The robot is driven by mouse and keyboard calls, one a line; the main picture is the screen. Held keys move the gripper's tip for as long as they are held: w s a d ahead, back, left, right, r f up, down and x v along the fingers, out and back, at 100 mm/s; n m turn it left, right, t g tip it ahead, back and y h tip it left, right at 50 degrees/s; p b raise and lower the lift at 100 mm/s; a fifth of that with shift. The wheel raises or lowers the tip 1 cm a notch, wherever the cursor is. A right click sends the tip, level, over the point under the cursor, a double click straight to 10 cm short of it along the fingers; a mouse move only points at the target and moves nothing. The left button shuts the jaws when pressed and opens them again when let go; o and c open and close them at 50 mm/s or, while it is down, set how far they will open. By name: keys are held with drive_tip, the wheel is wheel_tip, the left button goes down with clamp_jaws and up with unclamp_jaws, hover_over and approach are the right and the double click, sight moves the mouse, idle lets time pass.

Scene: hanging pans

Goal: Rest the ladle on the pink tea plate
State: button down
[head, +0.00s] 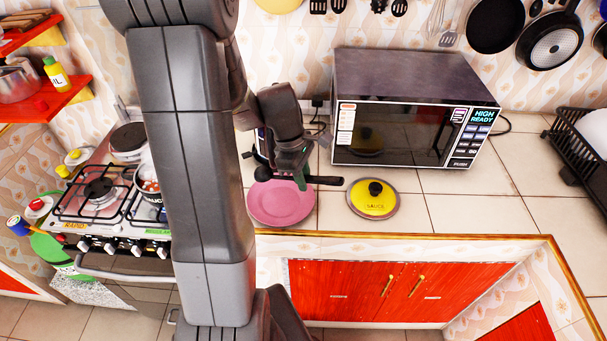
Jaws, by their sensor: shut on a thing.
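The pink tea plate (280,208) lies flat on the tiled counter, left of the microwave. My gripper (300,178) is over the plate's far right edge, fingers pointing down. It is shut on the black ladle (325,180). The ladle lies roughly level across the fingers, its handle end reaching right past the plate and its dark bowl end (263,174) at left over the plate's far side. I cannot tell whether the ladle touches the plate. My arm hides the area left of the plate.
A yellow sauce lid (373,205) lies right of the plate. The microwave (410,115) stands behind it. A stove (110,205) with pots is at left. A dark dish rack (580,150) is at far right. Counter (480,205) between lid and rack is clear. Pans hang on the wall.

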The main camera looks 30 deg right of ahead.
sight(307, 206)
drive_tip(key=shift+f+b, duration=2.6)
drive_tip(key=shift+f, duration=1.1)
drive_tip(key=c, duration=1.2)
unclamp_jaws()
drive_tip(key=shift+c, duration=0.2)
drive_tip(key=v, duration=1.3)
drive_tip(key=shift+a+r, duration=0.1)
drive_tip(key=shift+r, duration=0.3)
